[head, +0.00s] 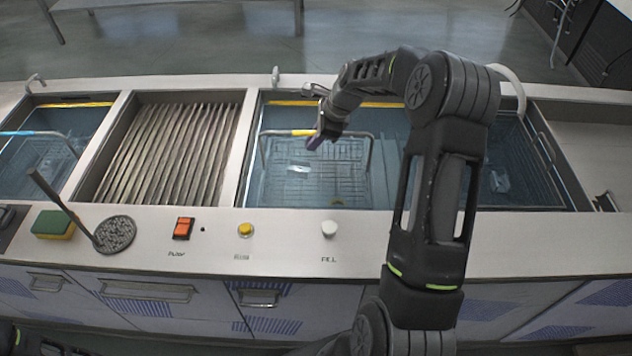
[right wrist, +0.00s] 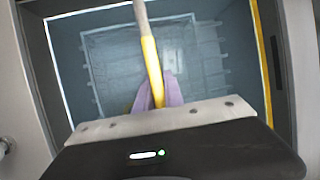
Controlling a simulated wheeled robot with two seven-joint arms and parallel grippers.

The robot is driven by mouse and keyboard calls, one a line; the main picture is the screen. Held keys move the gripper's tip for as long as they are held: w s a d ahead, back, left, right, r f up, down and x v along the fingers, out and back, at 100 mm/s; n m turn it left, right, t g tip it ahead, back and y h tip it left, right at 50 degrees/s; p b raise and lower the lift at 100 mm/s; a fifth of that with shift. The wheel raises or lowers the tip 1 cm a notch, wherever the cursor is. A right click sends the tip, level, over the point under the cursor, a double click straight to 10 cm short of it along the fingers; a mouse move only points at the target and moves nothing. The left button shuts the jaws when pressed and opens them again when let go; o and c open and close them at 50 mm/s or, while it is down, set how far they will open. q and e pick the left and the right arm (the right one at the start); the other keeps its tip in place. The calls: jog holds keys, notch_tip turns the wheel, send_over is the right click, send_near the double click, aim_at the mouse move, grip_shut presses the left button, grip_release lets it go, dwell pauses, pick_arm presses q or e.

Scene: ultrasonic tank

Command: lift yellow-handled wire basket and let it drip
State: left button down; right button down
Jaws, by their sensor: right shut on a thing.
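The wire basket (head: 285,187) sits low inside the middle water-filled tank (head: 247,150). Its arched handle has a yellow grip (head: 290,132) at the top. My right gripper (head: 318,138) is at the right part of this grip and is shut on it. In the right wrist view the yellow grip (right wrist: 151,72) runs between the purple fingertips (right wrist: 158,92), with the basket (right wrist: 165,55) below in the blue water. A small pale item shows in the basket in the head view. My left gripper is not in view.
A ridged drain rack (head: 165,150) lies left of the middle tank. A blue-handled basket (head: 30,133) is in the far-left tank. A sponge (head: 53,224), a round mesh skimmer (head: 114,234) and an orange switch (head: 183,228) are on the front ledge. My right arm covers the tank's right part.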

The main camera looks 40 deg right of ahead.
jog(key=shift+r, duration=0.1)
dwell(0.4)
jog(key=shift+r, duration=0.1)
notch_tip(320, 180, up, 10)
jog(key=shift+f+b, duration=0.1)
jog(key=shift+b, duration=0.65)
